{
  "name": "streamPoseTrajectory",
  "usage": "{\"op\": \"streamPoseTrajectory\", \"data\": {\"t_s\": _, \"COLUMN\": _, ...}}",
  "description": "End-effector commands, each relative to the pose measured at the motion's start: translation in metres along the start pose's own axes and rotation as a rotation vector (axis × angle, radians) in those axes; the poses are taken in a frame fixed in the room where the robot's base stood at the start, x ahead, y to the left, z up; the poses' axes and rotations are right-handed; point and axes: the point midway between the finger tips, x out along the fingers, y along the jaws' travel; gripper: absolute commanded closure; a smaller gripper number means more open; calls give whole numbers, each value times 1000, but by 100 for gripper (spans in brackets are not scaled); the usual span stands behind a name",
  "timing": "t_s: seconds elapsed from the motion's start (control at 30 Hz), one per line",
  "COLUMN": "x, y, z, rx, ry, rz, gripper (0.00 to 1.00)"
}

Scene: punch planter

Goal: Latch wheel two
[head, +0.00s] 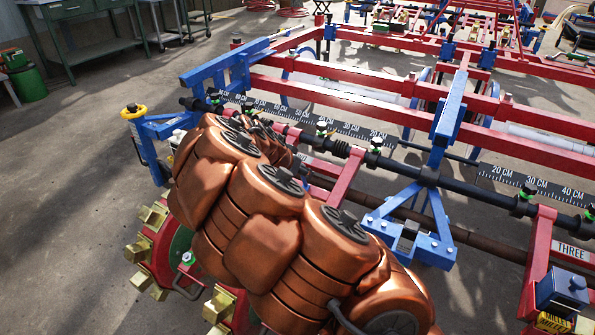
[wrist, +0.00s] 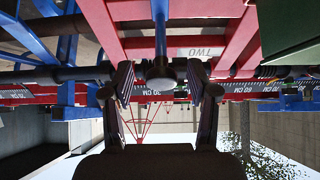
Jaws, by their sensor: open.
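In the wrist view a red plate marked TWO (wrist: 203,52) appears upside down above my gripper (wrist: 160,90). My gripper is open, with one dark finger on each side of a dark round-ended part (wrist: 160,70) below a blue bar (wrist: 160,25). I cannot tell whether the fingers touch it or whether it is the latch. In the head view my copper-coloured arm covers the middle, and the fingers are hidden behind it. Red punch wheels with brass blocks (head: 153,217) show at lower left, beside a bent metal handle (head: 187,283).
A dark rail with centimetre scales (head: 350,129) runs across the red and blue planter frame (head: 440,120). A red arm marked THREE (head: 571,252) stands at right. Open floor (head: 60,200) lies to the left. A green bench (head: 95,35) stands at the back left.

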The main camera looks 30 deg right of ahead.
Motion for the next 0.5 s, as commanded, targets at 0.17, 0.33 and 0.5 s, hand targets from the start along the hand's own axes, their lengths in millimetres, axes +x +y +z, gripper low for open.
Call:
{"op": "streamPoseTrajectory", "data": {"t_s": 0.17, "x": -6, "y": -1, "z": -1, "rx": -1, "ry": 2, "rz": -2, "gripper": 41}}
{"op": "streamPoseTrajectory", "data": {"t_s": 0.33, "x": -27, "y": -2, "z": -1, "rx": -1, "ry": 4, "rz": -5, "gripper": 41}}
{"op": "streamPoseTrajectory", "data": {"t_s": 0.5, "x": -59, "y": -1, "z": -1, "rx": -1, "ry": 4, "rz": -4, "gripper": 41}}
